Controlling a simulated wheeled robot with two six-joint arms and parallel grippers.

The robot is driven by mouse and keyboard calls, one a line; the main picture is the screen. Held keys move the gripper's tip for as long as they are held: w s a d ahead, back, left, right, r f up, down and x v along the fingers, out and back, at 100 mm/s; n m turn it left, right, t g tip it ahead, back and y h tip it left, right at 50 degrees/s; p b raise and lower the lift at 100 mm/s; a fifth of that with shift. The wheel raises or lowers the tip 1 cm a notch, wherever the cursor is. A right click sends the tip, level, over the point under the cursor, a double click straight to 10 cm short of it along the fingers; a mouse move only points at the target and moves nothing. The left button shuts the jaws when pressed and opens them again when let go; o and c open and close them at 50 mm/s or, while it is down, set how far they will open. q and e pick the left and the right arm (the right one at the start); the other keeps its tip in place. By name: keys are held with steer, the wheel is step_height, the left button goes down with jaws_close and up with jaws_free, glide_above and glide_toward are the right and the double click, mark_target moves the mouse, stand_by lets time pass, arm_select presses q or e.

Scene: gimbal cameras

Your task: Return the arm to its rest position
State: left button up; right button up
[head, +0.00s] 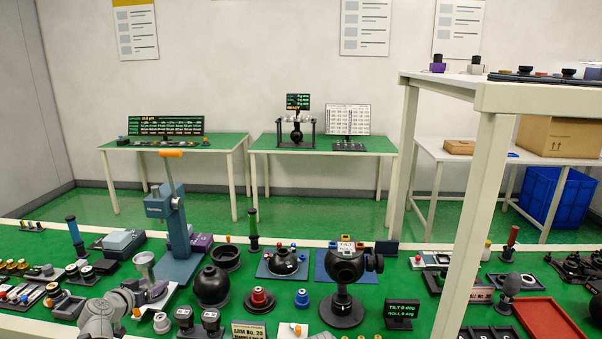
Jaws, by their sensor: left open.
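My left arm comes in at the bottom left, and its grey links lie low over the near edge of the green bench (385,275). My left gripper (153,291) is small in the picture and open, with nothing visible between its fingers. It is in front of the blue arbor press (179,235) with the orange-tipped lever and beside a silver cup-shaped part (145,266). Whether it touches anything there, I cannot tell. My right gripper is not in view.
Black spheres (211,287), a camera-like gimbal head (345,270) and many small parts crowd the bench. A pale shelf post (474,230) rises at the right, near a red tray (548,322). Green tables (175,143) stand by the wall across a clear floor.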

arm_select(q)
steer(key=shift+r+p, duration=1.3)
steer(key=shift+r, duration=0.55)
steer(key=shift+s+d, duration=0.1)
